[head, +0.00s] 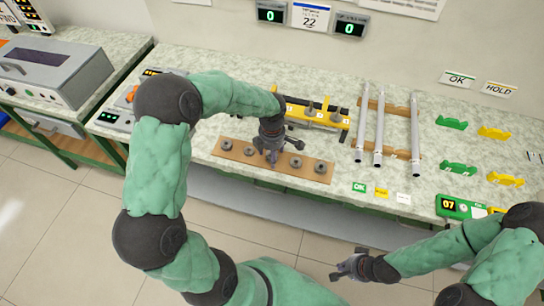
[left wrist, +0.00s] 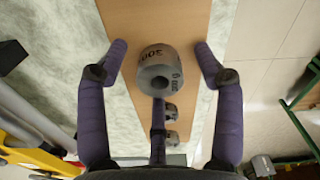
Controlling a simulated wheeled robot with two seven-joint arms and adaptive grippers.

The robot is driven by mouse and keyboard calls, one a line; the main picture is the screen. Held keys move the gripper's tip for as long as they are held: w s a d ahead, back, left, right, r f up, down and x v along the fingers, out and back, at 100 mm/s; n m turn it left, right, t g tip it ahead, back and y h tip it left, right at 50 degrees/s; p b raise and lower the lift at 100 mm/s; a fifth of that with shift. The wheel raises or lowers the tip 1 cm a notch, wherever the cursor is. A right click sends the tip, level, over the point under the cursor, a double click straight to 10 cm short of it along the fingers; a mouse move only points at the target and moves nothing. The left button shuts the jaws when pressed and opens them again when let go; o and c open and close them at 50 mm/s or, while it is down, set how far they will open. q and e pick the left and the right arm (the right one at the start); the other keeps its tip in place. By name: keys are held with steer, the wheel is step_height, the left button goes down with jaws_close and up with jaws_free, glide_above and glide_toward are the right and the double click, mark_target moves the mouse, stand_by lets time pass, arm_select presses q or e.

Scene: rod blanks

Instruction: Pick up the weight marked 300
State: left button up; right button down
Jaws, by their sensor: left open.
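A grey round weight marked 300 (left wrist: 160,72) sits on a brown wooden board (left wrist: 190,20) in the left wrist view. My left gripper (left wrist: 160,50) is open, with its fingers on either side of the weight and apart from it. In the head view my left gripper (head: 272,158) is over the middle of the board (head: 213,151) and hides what lies beneath it. Other weights (head: 295,162) stand in a row on the board on both sides of it. My right gripper (head: 350,266) is empty and looks open, in front of the bench, away from the weights.
A yellow fixture (head: 330,121) stands behind the board. Long metal rods (head: 380,130) lie on wooden supports to its right. Green holders (head: 451,123) and yellow holders (head: 494,132) lie further right. A grey machine (head: 60,70) stands on the left bench.

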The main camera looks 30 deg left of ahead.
arm_select(q)
steer(key=shift+r, duration=0.1)
jaws_close()
